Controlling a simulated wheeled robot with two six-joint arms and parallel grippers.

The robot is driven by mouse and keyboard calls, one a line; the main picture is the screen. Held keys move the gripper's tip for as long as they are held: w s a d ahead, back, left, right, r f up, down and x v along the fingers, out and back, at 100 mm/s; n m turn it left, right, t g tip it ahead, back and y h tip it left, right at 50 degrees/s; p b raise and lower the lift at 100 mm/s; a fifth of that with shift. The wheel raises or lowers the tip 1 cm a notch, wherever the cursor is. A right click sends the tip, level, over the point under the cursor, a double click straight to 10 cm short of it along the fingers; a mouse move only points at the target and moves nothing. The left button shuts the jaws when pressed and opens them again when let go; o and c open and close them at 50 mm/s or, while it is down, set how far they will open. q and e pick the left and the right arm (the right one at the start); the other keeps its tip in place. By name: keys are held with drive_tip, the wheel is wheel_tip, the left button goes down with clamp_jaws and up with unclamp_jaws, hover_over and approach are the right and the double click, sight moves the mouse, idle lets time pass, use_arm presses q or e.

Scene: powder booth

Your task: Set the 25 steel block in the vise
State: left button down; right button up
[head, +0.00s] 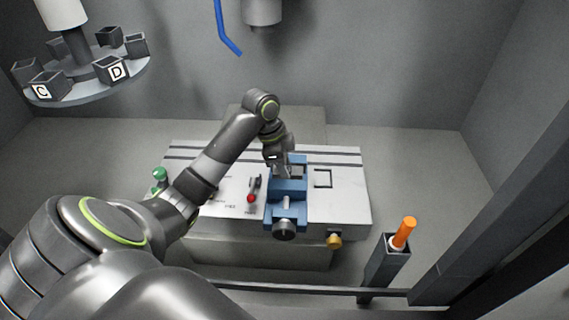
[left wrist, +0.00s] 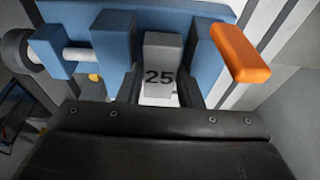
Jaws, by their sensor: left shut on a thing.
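The steel block marked 25 (left wrist: 158,72) is grey and sits between the fingers of my left gripper (left wrist: 160,90), which is shut on it. The blue vise (head: 287,190) stands on the white table, and my left gripper (head: 283,168) is at its far part. In the left wrist view the block appears between two blue vise jaws, one (left wrist: 112,40) on the left and one (left wrist: 201,55) on the right. I cannot tell whether the block touches the vise bed or the jaws. My right gripper is not in view.
The white table (head: 342,205) has a small red-tipped lever (head: 252,192) beside the vise and a green knob (head: 159,174) at its left edge. An orange handle (head: 404,232) stands in a dark holder (head: 388,262) at right. A round shelf (head: 85,85) holds lettered boxes.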

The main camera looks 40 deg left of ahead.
use_arm(q)
drive_tip(key=shift+f, duration=0.1)
idle(0.3)
drive_tip(key=shift+f, duration=0.6)
drive_tip(key=shift+f, duration=0.1)
